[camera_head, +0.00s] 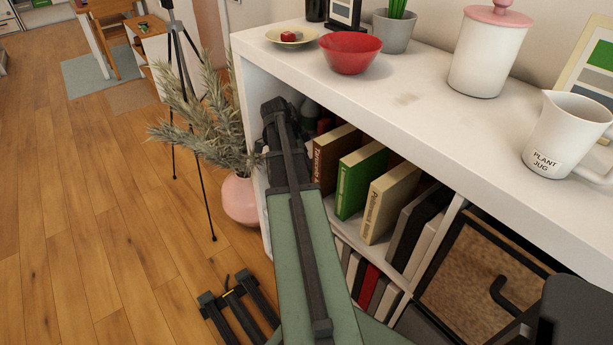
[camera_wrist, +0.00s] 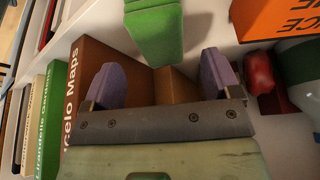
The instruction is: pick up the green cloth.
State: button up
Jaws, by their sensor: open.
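The green cloth (camera_wrist: 154,30) looks folded, with ridged layers, and lies on a pale surface at the top centre of the wrist view. My gripper (camera_wrist: 160,81) is open, with its two purple-grey fingertips spread apart. The cloth is beyond the fingertips, roughly in line with the gap, and nothing is seen held. In the head view my arm reaches into the upper left shelf compartment, and I cannot make out the cloth or the fingertips there.
A brown book (camera_wrist: 85,85) stands close to my left finger, with a green book (camera_head: 361,181) beside it. A red object (camera_wrist: 261,72) and an orange box (camera_wrist: 275,18) are at right. On the shelf top (camera_head: 405,100) stand a red bowl (camera_head: 350,54) and white jug (camera_head: 565,135).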

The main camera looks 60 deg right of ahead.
jog(key=b+x, duration=0.5)
jog(key=shift+w+a+f, duration=0.1)
jog(key=shift+w+f, duration=0.05)
jog(key=shift+f, duration=0.1)
jog(key=shift+r, duration=0.25)
jog(key=shift+f, duration=0.25)
